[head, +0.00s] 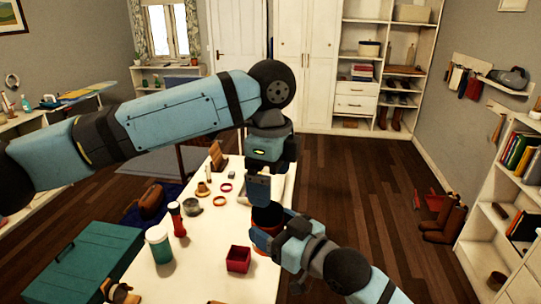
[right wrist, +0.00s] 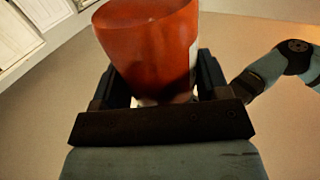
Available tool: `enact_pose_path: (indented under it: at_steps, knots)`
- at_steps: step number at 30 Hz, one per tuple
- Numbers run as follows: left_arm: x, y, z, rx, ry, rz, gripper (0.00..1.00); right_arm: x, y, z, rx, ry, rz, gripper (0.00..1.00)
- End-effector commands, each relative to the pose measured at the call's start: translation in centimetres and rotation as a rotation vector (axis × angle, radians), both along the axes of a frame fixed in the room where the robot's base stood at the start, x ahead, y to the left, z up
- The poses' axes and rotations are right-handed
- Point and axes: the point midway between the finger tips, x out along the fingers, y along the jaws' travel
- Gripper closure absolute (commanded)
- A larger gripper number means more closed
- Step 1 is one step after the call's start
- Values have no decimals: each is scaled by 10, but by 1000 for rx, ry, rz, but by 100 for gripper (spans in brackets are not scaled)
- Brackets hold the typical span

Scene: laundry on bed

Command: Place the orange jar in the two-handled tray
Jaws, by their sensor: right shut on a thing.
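The orange jar (head: 267,213) is in my right gripper (head: 264,236), near the right edge of the white table. In the right wrist view the jar (right wrist: 148,50) sits between the two fingers, which are shut on it. My left gripper (head: 258,190) points down just behind the jar in the head view, and I cannot tell whether it is open or shut.
A teal chest (head: 88,264) is at the left. Bare table lies around the red box.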

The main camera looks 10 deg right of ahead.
Motion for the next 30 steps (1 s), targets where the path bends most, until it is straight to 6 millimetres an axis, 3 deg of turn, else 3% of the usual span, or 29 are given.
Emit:
enact_pose_path:
  at_steps: [9,15,23,30]
  knots:
    - [0,0,-51,-1,0,1,1,0,0,1,1,-1,0,62]
    - [0,0,-63,0,-1,1,1,0,0,1,1,-1,0,62]
    - [0,0,-64,-2,-1,2,1,0,0,1,1,-1,0,62]
    - [1,0,-63,-2,-1,2,54,0,0,1,1,-1,0,62]
